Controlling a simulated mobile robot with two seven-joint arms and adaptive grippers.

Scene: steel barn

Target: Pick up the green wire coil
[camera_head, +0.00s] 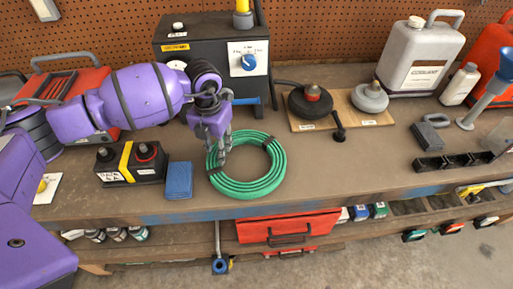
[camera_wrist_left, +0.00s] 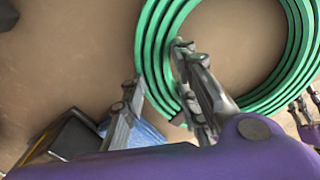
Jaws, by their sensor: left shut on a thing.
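The green wire coil (camera_head: 262,187) is a flat ring of several loops on the workbench, near the front edge. In the left wrist view the coil (camera_wrist_left: 301,60) fills the upper right. My left gripper (camera_head: 221,150) reaches down at the coil's left side and is shut on its loops. In the left wrist view one finger is inside the ring and another is outside it, with loops between them. The coil still appears to lie flat on the bench. My right gripper (camera_wrist_left: 304,108) shows only partly at the right edge of the left wrist view, too small to read its opening.
A blue block (camera_head: 179,180) and a black battery-like box (camera_head: 131,162) stand close left of the coil. A dark box with a dial (camera_head: 212,55) is behind it. A wooden board (camera_head: 341,109) with two round knobbed objects is behind right. Bench space right of the coil is clear.

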